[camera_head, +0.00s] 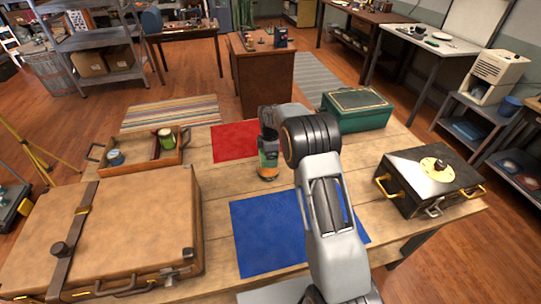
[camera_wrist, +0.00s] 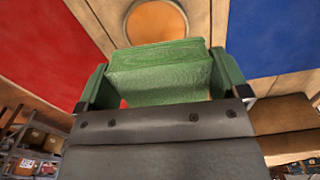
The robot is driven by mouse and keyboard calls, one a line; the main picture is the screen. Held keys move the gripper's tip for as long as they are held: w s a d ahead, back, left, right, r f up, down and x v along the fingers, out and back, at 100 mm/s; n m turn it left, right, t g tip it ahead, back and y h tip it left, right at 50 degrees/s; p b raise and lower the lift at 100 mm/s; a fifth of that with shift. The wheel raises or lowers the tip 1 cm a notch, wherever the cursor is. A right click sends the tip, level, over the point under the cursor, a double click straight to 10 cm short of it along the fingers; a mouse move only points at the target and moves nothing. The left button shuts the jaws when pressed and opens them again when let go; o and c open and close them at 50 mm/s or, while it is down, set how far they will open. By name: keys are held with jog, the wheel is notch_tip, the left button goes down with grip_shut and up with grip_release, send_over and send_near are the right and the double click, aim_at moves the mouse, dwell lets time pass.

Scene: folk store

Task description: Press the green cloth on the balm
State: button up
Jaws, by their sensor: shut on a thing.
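My gripper (camera_head: 268,149) points down over the wooden table, between the red mat and the blue mat. In the wrist view, my gripper (camera_wrist: 160,72) is shut on the green cloth (camera_wrist: 158,55), a folded pad with ribbed weave held between its two green fingers. The balm (camera_wrist: 155,20) is a round orange disc in a rim, lying on the bare wood just beyond the cloth. In the head view the balm (camera_head: 267,176) shows low under the fingers, partly hidden by them. I cannot tell whether the cloth touches it.
A red mat (camera_head: 228,143) lies behind and a blue mat (camera_head: 265,233) in front. A large brown case (camera_head: 120,225) and a wooden tray (camera_head: 150,172) with small containers fill the left. A green box (camera_head: 356,120) and a black case (camera_head: 420,170) stand on the right.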

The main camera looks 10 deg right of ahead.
jog(key=shift+w+r+n, duration=0.1)
jog(key=shift+w+n, duration=0.25)
jog(key=shift+n, duration=0.25)
jog(key=shift+f+b, duration=1.9)
jog(key=shift+f, duration=0.95)
jog(key=shift+f+b, duration=0.35)
jog(key=shift+f, duration=0.2)
jog(key=shift+r, duration=0.15)
jog(key=shift+r+p, duration=2.1)
jog(key=shift+r, duration=1.3)
